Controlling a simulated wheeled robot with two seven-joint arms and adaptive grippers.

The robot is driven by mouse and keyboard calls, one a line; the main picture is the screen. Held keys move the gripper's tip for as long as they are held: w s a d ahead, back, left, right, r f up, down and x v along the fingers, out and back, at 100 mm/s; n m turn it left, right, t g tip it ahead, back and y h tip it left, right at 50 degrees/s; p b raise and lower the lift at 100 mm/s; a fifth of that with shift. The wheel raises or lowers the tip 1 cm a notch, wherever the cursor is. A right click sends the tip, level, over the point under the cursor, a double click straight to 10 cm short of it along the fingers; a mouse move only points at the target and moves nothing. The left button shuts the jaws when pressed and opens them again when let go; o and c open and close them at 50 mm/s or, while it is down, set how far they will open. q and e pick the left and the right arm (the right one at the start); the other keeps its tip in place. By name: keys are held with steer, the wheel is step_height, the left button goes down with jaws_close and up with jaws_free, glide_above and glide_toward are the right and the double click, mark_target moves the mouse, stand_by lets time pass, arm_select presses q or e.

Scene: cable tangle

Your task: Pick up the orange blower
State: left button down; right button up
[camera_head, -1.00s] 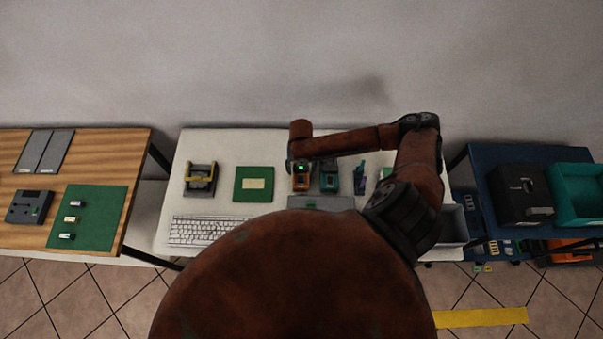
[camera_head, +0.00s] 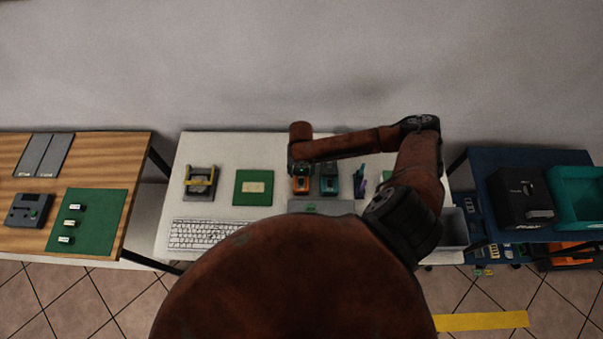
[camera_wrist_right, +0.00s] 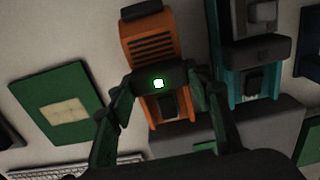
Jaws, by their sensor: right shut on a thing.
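The orange blower (camera_head: 301,184) stands on the white table, left of a similar teal device. In the right wrist view the blower (camera_wrist_right: 148,38) shows its slotted orange body and a dark band with a lit green-white light. My right gripper (camera_wrist_right: 158,84) is shut on the blower, with its fingers on both sides of the dark band. In the head view my right arm reaches over from the right, and the right gripper (camera_head: 300,167) is at the blower's far end, partly hidden by the arm. My left gripper is not in view.
The teal device (camera_head: 328,180) stands close to the right of the blower. A grey case (camera_head: 320,206) lies in front. A green board (camera_head: 253,187) and a keyboard (camera_head: 200,233) are to the left. A grey bin (camera_head: 454,228) stands at the table's right end.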

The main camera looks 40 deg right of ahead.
step_height(320, 180, up, 3)
steer(key=shift+w+f, duration=0.1)
steer(key=shift+f, duration=0.05)
steer(key=s+a+r, duration=0.2)
steer(key=r, duration=0.1)
steer(key=s+a+r, duration=0.1)
steer(key=r, duration=0.1)
steer(key=shift+s+a, duration=0.15)
steer(key=s+a+r+b, duration=0.1)
steer(key=s+a+r, duration=0.3)
steer(key=s+a, duration=0.2)
steer(key=shift+s+a+r, duration=0.35)
steer(key=shift+s, duration=0.05)
